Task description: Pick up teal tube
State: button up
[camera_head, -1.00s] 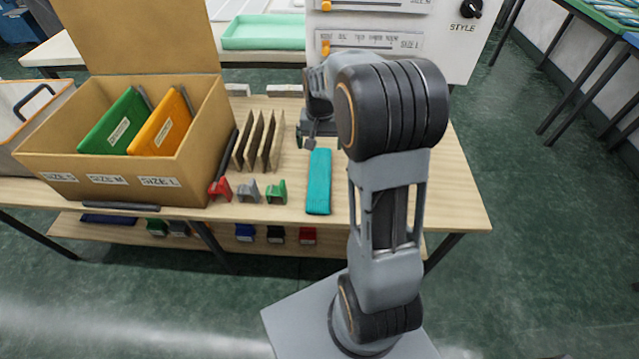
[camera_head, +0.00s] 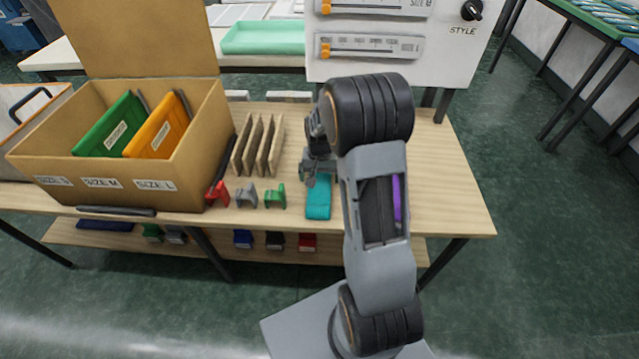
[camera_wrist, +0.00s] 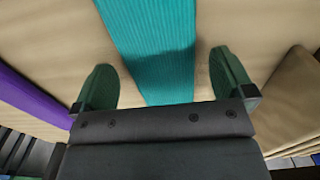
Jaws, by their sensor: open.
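The teal tube (camera_head: 318,205) is a flat, ribbed knitted strip lying on the wooden table near its front edge. Its far part is hidden behind my gripper (camera_head: 312,178) in the head view. In the wrist view the teal tube (camera_wrist: 158,40) runs between my two green fingertips, with bare table showing on both sides of it. My gripper (camera_wrist: 165,88) is open above the tube, one finger to each side, and holds nothing.
A purple strip (camera_wrist: 30,95) lies left in the wrist view. Left of the tube stand small red, grey and green clips (camera_head: 274,195), upright brown dividers (camera_head: 258,145) and a cardboard box (camera_head: 190,180) with green and orange folders. The table's right side (camera_head: 450,190) is clear.

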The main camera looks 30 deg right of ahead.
jog(key=shift+f, duration=0.5)
jog(key=shift+c, duration=0.4)
jog(key=c, duration=0.8)
jog(key=shift+r, duration=0.1)
jog(key=shift+c, duration=0.2)
